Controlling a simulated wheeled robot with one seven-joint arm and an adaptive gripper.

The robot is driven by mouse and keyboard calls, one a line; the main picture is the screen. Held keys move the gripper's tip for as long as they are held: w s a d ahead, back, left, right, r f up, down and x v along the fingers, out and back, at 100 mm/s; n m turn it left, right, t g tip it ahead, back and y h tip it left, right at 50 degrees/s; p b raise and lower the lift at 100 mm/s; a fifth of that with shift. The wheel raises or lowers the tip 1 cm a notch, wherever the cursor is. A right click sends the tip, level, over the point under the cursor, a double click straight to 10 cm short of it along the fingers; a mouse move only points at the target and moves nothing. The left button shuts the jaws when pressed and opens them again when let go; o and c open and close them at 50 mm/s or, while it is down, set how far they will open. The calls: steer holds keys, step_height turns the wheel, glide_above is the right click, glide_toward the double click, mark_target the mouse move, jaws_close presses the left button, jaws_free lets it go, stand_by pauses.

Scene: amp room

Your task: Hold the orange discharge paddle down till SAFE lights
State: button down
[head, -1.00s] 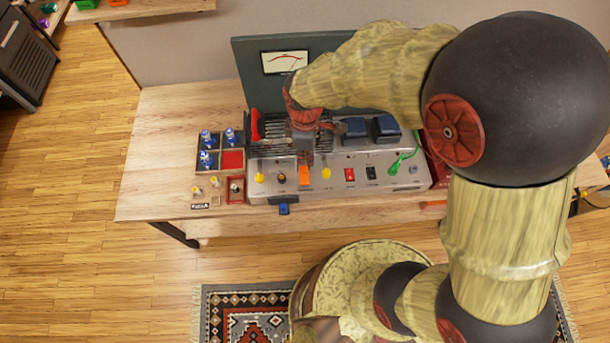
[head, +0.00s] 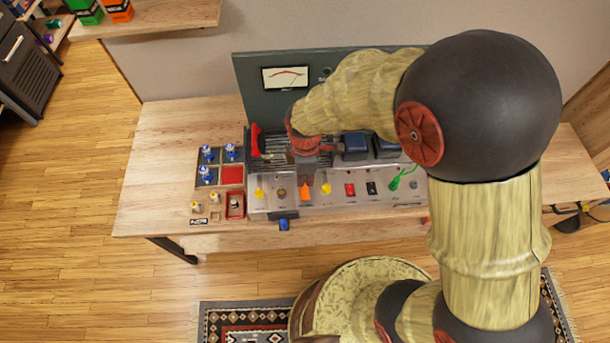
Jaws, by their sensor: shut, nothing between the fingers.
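The orange discharge paddle (head: 305,193) sits on the front of the grey amp chassis (head: 336,201), between two yellow controls. My gripper (head: 306,178) is shut and empty, pointing down right at the paddle's upper end. Its fingertips overlap the paddle in this view; I cannot tell whether they touch it or how far down it is. A green panel behind the chassis carries a meter (head: 285,77) with a red needle or arc. A small dark round fitting shows beside it, with lettering too small to read; I see no clear lit lamp.
A divided tray (head: 222,153) with blue-topped tubes stands left of the chassis, with a small red tray (head: 235,205) in front. Dark blue transformers (head: 355,146) and a green clip lead (head: 402,178) are at right. The bench's left end is clear.

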mark_target(305, 199)
step_height(305, 199, down, 10)
steer(key=shift+r+b, duration=0.25)
steer(key=shift+b, duration=0.5)
steer(key=shift+s+f, duration=0.2)
steer(key=shift+f, duration=0.25)
steer(key=shift+s+f, duration=0.2)
steer(key=shift+f, duration=0.25)
steer(key=shift+r, duration=0.2)
stand_by(2.0)
steer(key=shift+r+p, duration=0.55)
steer(key=shift+r, duration=0.1)
steer(key=shift+w+a+r+p, duration=0.1)
steer(key=shift+r+p, duration=0.35)
steer(key=shift+r, duration=0.1)
step_height(305, 199, up, 13)
steer(key=p, duration=0.3)
